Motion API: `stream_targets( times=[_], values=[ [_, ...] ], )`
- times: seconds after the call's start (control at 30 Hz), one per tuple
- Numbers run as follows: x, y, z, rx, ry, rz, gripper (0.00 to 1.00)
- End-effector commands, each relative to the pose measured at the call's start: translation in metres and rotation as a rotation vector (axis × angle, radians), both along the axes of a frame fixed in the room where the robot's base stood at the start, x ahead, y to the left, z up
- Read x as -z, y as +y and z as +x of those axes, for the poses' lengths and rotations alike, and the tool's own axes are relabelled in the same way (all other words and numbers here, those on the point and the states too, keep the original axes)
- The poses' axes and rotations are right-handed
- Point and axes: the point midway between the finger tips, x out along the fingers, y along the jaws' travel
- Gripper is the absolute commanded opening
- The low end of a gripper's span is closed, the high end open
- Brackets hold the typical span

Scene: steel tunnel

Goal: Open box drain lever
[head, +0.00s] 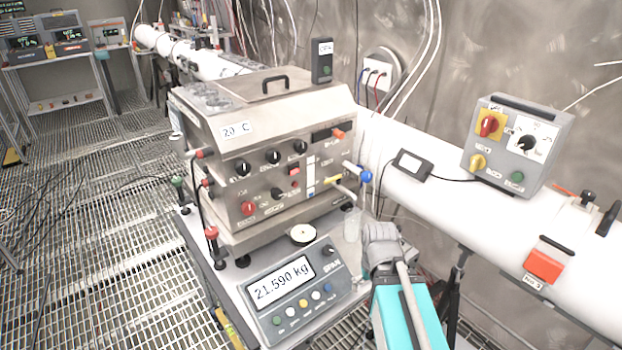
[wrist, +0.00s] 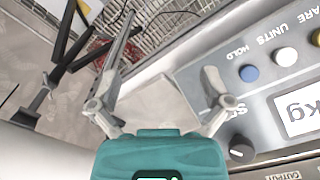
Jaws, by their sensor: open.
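The steel box marked 20 C (head: 238,130) stands on the scale, with a handled lid. A tap with a blue knob (head: 366,177) sticks out at its right front side on a pale spout; this looks like the drain lever. A small yellow piece (head: 333,181) sits on the box front just left of it. A clear beaker (head: 352,226) stands below the tap. My gripper (head: 380,238) is below and slightly right of the tap, apart from it. In the wrist view my gripper (wrist: 168,52) has its fingers spread, with nothing between them. The tap is not visible there.
The scale (head: 290,292) reads 21.590 kg; its panel lies close to one finger in the wrist view. A large white pipe (head: 440,205) runs behind at the right, carrying a grey control box (head: 517,145). Grated floor (head: 110,260) is open at left.

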Motion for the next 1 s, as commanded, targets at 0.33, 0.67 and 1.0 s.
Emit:
stream_targets(
  times=[0.33, 0.67, 1.0],
  values=[
    [-0.024, 0.004, 0.025, 0.061, -0.012, 0.008, 0.55],
    [-0.083, 0.016, 0.092, 0.253, -0.041, 0.035, 0.55],
    [-0.144, 0.031, 0.164, 0.47, -0.067, 0.075, 0.55]
  ],
)
